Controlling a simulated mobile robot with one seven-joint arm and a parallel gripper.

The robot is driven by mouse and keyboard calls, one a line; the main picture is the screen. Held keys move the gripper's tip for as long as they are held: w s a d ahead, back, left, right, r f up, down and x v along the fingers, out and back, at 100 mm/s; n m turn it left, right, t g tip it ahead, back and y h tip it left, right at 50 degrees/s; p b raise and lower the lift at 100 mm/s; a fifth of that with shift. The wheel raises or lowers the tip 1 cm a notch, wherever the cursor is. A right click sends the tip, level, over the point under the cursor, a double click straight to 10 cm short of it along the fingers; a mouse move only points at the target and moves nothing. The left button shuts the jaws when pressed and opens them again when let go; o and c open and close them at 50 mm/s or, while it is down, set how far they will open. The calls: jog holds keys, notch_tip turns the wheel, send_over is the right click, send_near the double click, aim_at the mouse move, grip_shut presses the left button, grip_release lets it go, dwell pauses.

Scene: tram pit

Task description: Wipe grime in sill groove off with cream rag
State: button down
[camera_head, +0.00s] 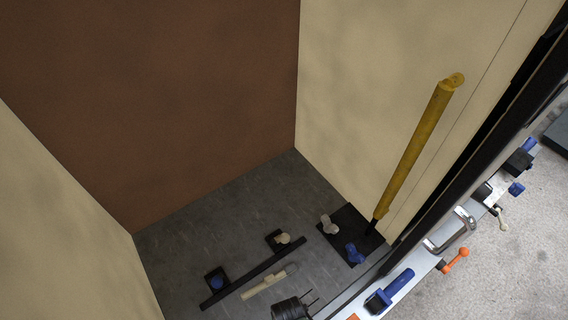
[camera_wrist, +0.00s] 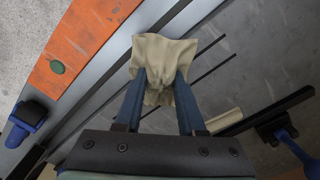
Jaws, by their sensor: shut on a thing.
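My gripper (camera_wrist: 160,88) shows in the wrist view with its two blue fingers shut on the cream rag (camera_wrist: 162,52). The rag is crumpled, spreads out beyond the fingertips and hangs between them. It lies over or just above the grey metal sill (camera_wrist: 88,82), whose dark lengthwise grooves run diagonally past and behind it. I cannot tell whether the rag touches the sill. No grime is clearly visible in the grooves; the rag and fingers hide part of them. In the head view the sill (camera_head: 338,312) runs along the lower right, and I cannot make out the rag there.
An orange plate (camera_wrist: 84,38) with a dark green oval spot lies beside the sill. A blue-handled clamp (camera_wrist: 25,122) stands at the left. In the head view, a yellow pole (camera_head: 418,145) stands above a black plate (camera_head: 345,220). A dark bar (camera_head: 250,275) lies on the grey floor.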

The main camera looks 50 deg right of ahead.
jog(key=shift+s+d, duration=0.25)
jog(key=shift+d, duration=0.4)
jog(key=shift+f, duration=0.1)
jog(key=shift+w+d+b, duration=0.3)
jog(key=shift+w+b, duration=0.25)
jog(key=shift+w, duration=0.45)
jog(key=shift+w+d+b, duration=0.35)
jog(key=shift+w+b, duration=0.15)
jog(key=shift+w, duration=0.5)
jog(key=shift+w+d+b, duration=0.3)
jog(key=shift+w+b, duration=0.25)
jog(key=shift+w, duration=0.45)
jog(key=shift+s+d+b, duration=0.2)
jog(key=shift+s+d, duration=0.05)
jog(key=shift+d, duration=0.5)
jog(key=shift+s+d+b, duration=0.15)
jog(key=shift+s+d, duration=0.1)
jog(key=shift+d, duration=0.5)
jog(key=shift+s, duration=0.15)
